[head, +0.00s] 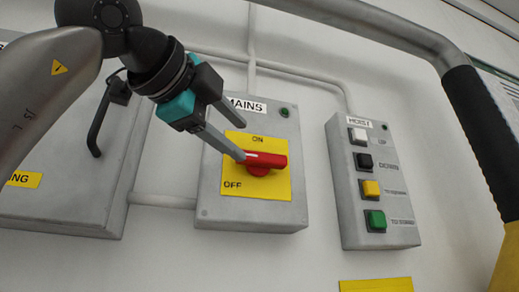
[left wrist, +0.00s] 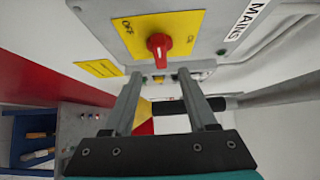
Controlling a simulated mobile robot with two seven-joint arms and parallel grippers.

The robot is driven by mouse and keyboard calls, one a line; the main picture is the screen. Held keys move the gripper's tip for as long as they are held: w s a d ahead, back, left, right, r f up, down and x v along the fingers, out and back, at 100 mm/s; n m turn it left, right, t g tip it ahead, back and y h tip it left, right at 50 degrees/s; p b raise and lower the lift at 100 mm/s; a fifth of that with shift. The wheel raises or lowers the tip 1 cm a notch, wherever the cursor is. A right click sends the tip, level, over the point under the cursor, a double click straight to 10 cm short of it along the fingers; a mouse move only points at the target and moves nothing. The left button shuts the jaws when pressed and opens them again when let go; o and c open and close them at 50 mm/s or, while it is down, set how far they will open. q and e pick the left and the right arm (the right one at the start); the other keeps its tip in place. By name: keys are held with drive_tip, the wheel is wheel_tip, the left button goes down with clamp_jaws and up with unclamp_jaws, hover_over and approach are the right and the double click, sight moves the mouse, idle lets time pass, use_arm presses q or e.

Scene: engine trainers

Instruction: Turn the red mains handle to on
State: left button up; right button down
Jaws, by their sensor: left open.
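The red mains handle (head: 264,162) sits on a yellow plate (head: 285,190) marked ON at the top and OFF at lower left, on the grey MAINS box (head: 245,217). The handle lies roughly horizontal in the head view, its white-marked end to the left. My left gripper (head: 243,141) is open, with one fingertip near the handle's left end and the other above it. In the left wrist view the handle (left wrist: 159,45) shows ahead, between and beyond the two open fingers (left wrist: 158,76). I cannot tell whether a finger touches it. My right gripper is not in view.
A grey HOIST box (head: 372,190) with several buttons is to the right. A grey cabinet (head: 65,205) with a black handle (head: 99,125) is to the left. A rail with a black grip (head: 485,125) crosses the upper right. Conduits run along the wall.

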sight(261, 156)
use_arm(q)
drive_tip(key=p+x, duration=0.2)
drive_tip(key=x, duration=0.6)
clamp_jaws()
idle(0.5)
